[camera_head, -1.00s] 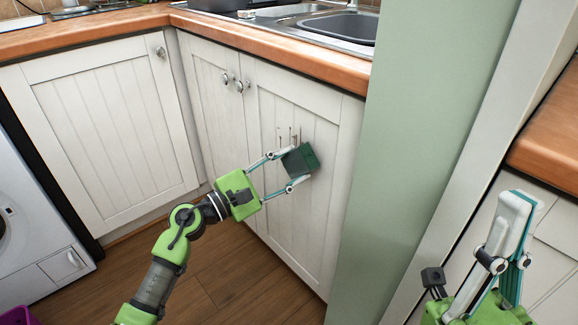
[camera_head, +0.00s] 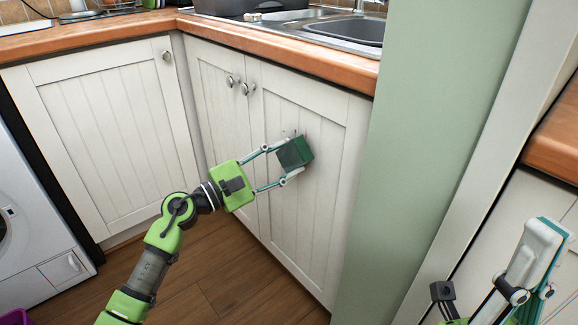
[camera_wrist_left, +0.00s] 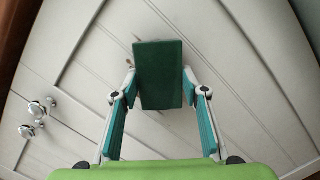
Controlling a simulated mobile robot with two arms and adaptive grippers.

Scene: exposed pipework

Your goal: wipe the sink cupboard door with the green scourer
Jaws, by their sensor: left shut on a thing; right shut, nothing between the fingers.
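The green scourer (camera_head: 295,153) is a dark green block held between the fingertips of my left gripper (camera_head: 289,161). It is at the upper middle of the sink cupboard door (camera_head: 318,215), against or very close to its white panelled face. In the left wrist view the scourer (camera_wrist_left: 159,75) sits between the two fingers, with the door (camera_wrist_left: 225,60) behind it. Small brown marks show on the door beside the scourer's upper edge. My right gripper (camera_head: 548,250) is shut and empty at the lower right, away from the door.
Round metal knobs (camera_head: 244,88) are on the cupboard doors left of the scourer. The wooden worktop (camera_head: 300,58) and sink (camera_head: 345,30) are above. A green wall end (camera_head: 430,130) stands to the right. A washing machine (camera_head: 35,215) is at the left.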

